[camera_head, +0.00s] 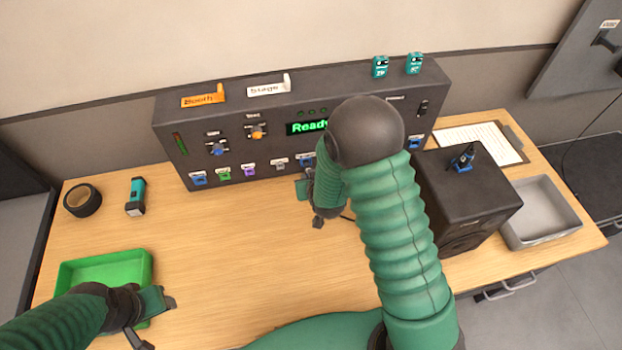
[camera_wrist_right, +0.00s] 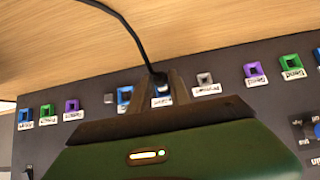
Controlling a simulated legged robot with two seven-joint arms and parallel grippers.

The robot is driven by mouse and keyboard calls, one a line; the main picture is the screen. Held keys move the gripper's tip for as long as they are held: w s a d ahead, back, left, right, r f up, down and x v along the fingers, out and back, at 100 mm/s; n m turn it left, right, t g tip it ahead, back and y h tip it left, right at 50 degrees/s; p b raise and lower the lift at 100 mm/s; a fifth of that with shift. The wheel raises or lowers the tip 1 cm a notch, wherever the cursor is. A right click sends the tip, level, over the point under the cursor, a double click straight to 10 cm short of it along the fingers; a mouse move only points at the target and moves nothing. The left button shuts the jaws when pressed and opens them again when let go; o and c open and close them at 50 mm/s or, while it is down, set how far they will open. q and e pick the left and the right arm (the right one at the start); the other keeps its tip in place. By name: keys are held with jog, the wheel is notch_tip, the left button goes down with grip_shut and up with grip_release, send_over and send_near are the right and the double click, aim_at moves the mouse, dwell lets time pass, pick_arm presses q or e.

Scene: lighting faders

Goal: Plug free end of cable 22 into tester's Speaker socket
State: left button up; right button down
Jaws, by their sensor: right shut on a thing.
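The tester appears to be the long dark panel (camera_head: 270,110) at the back of the table, with a green "Ready" display and a row of coloured sockets; most socket labels are too small to read. My right gripper (camera_head: 316,190) is low at the panel's front. In the wrist view its fingers (camera_wrist_right: 160,88) are shut on the end of a black cable (camera_wrist_right: 128,28), in front of a blue socket (camera_wrist_right: 162,99). The plug is mostly hidden, so I cannot tell whether it is seated. My left gripper (camera_head: 152,318) is open and empty beside the green tray.
A black speaker box (camera_head: 480,205) with a blue connector (camera_head: 462,160) on top stands right of my right arm. The green tray (camera_head: 145,262), tape roll (camera_head: 82,200) and torch (camera_head: 136,196) are at left. A grey tray (camera_head: 541,212) is at far right. The middle-left tabletop is clear.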

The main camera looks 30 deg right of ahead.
jog(key=shift+w+d, duration=0.2)
jog(key=shift+w, duration=0.5)
dwell(0.8)
jog(key=shift+w+r, duration=0.1)
jog(key=shift+r, duration=0.05)
dwell(0.5)
jog(key=c, duration=1.4)
grip_release()
jog(key=shift+c, duration=0.2)
jog(key=o, duration=0.3)
jog(key=shift+w, duration=0.15)
jog(key=p+v, duration=1.4)
jog(key=v, duration=0.2)
jog(key=shift+s, duration=0.45)
